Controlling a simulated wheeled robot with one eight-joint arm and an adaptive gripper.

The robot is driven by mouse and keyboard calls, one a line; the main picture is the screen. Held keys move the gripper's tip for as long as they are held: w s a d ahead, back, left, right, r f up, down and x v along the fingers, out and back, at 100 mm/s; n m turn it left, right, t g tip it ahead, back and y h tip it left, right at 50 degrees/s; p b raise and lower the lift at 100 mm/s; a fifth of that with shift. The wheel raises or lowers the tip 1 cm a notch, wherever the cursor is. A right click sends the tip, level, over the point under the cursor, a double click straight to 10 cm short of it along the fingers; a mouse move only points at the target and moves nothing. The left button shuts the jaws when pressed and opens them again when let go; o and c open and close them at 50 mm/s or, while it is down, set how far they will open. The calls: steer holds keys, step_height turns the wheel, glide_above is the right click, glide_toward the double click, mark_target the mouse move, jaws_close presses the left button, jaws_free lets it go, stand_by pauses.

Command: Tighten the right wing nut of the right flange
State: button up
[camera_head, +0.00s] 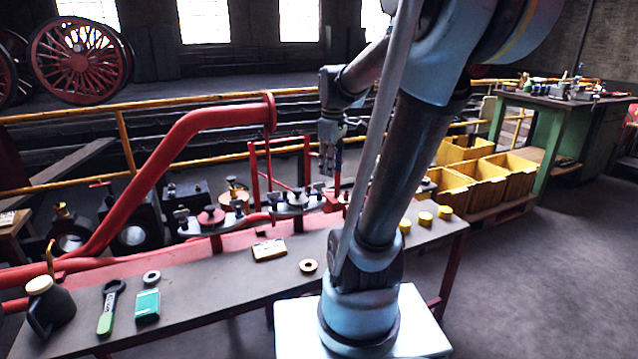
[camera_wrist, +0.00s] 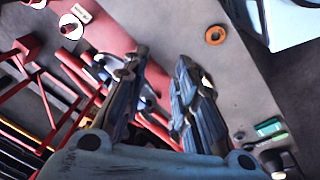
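The right flange (camera_head: 296,206) is a grey plate with dark wing nuts, on the red pipework behind the bench. Its right wing nut (camera_head: 318,187) looks like a small dark knob at the plate's right end; its turn is too small to tell. My gripper (camera_head: 329,167) hangs above and a little right of that nut, fingers pointing down, apart from it. In the wrist view my gripper (camera_wrist: 160,65) has its two fingers spread with nothing between them. The flange (camera_wrist: 92,72) shows there partly, behind the left finger; I cannot single out the nut.
The left flange (camera_head: 211,222) stands to the left. The bench (camera_head: 215,285) carries a small box (camera_head: 269,250), a ring (camera_head: 308,266), a green box (camera_head: 147,306), a green-handled wrench (camera_head: 108,308) and a dark can (camera_head: 50,308). Red posts (camera_head: 307,155) rise near my gripper.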

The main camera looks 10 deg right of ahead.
steer(key=w+r+n, duration=0.3)
steer(key=w+n, duration=0.1)
steer(key=w, duration=0.6)
steer(key=n+g, duration=0.1)
steer(key=n, duration=0.5)
glide_above(319, 187)
steer(key=f, duration=1.8)
steer(key=shift+w+d, duration=0.15)
steer(key=shift+w, duration=0.1)
jaws_close()
